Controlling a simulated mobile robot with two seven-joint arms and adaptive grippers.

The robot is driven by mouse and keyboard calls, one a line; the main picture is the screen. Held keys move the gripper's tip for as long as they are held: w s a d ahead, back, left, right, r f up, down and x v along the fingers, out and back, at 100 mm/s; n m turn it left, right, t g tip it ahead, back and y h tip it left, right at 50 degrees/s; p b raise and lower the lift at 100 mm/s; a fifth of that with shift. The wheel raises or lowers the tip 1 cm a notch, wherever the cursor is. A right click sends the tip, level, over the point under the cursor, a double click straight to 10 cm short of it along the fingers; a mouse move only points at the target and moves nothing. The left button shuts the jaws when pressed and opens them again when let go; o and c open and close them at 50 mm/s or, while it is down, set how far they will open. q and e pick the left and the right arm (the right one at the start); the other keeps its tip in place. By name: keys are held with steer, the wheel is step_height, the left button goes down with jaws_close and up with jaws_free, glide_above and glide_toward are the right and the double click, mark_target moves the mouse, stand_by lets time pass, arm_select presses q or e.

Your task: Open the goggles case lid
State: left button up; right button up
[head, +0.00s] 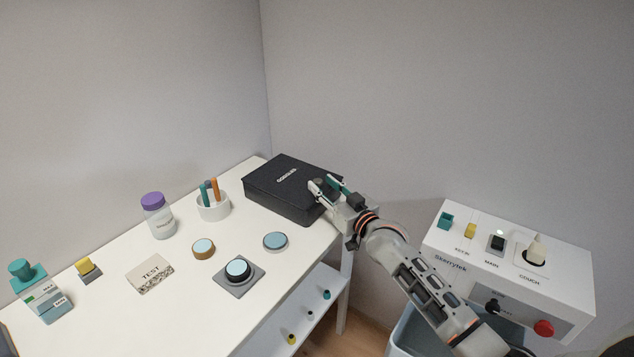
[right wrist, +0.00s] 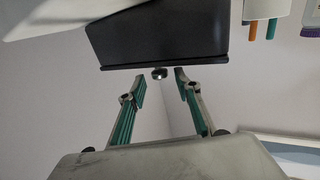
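The goggles case (head: 278,196) is a black box with "GOGGLES" lettering on its shut lid, at the far end of the white table. In the right wrist view the case (right wrist: 160,38) fills the top middle, with a small round knob (right wrist: 160,73) at its edge. My right gripper (head: 328,187) is at the case's right side in the head view. In the right wrist view my right gripper (right wrist: 162,84) is open, its two green-lined fingers apart with the knob just beyond and between their tips. Contact is not visible. My left gripper is out of view.
A white cup (head: 213,209) with pens and a purple-lidded jar (head: 158,219) stand left of the case. A white control box (head: 500,275) stands right of my arm.

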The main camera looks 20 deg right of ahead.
mark_target(318, 180)
steer(key=x, duration=0.3)
steer(key=shift+w, duration=0.15)
steer(key=shift+a, duration=0.1)
jaws_close()
steer(key=shift+r, duration=0.1)
